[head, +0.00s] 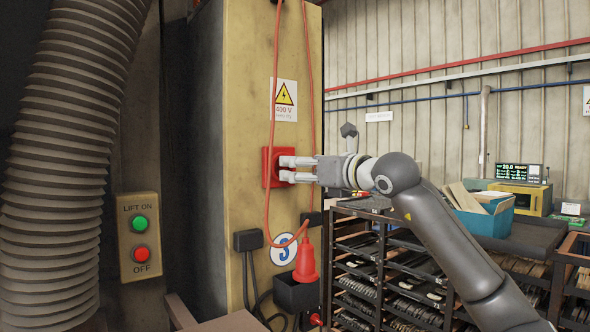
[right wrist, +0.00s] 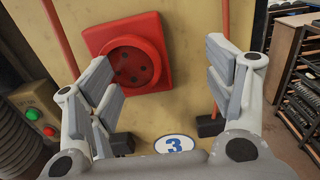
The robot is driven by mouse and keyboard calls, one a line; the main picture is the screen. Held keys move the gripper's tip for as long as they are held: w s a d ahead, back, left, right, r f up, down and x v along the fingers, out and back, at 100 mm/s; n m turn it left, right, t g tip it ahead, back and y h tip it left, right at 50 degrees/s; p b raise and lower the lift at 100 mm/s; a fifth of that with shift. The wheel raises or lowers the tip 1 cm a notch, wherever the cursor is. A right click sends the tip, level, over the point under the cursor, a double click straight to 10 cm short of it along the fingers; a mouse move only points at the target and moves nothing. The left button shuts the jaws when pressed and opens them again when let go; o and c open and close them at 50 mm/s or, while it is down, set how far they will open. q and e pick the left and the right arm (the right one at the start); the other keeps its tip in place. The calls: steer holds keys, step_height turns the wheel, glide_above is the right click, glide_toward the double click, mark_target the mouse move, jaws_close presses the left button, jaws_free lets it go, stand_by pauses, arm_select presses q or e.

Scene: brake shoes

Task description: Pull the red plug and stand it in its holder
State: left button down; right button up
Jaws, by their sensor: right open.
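The red plug (head: 306,260) is at the black holder (head: 296,293) low on the yellow pillar. It is upright, with its lower end at the holder's opening; how deep it sits is hard to tell. A red cord runs up from it. The red socket (head: 267,167) on the pillar is empty, and its bare round face with holes shows in the right wrist view (right wrist: 133,66). My right gripper (head: 284,168) is in front of the socket, open and empty, its fingers apart. My left gripper is not in view.
The hanging red cord (head: 268,215) loops close to the socket and my right gripper. A lift button box (head: 140,237) and a thick grey hose (head: 62,150) are at left. Dark racks (head: 385,265) and a blue box (head: 485,218) stand at right.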

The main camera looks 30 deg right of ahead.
steer(key=shift+d, duration=0.4)
steer(key=shift+d, duration=0.1)
steer(key=shift+c, duration=0.3)
stand_by(0.4)
jaws_close()
stand_by(0.4)
steer(key=c, duration=1.6)
jaws_free()
steer(key=o, duration=1.6)
steer(key=shift+s, duration=0.1)
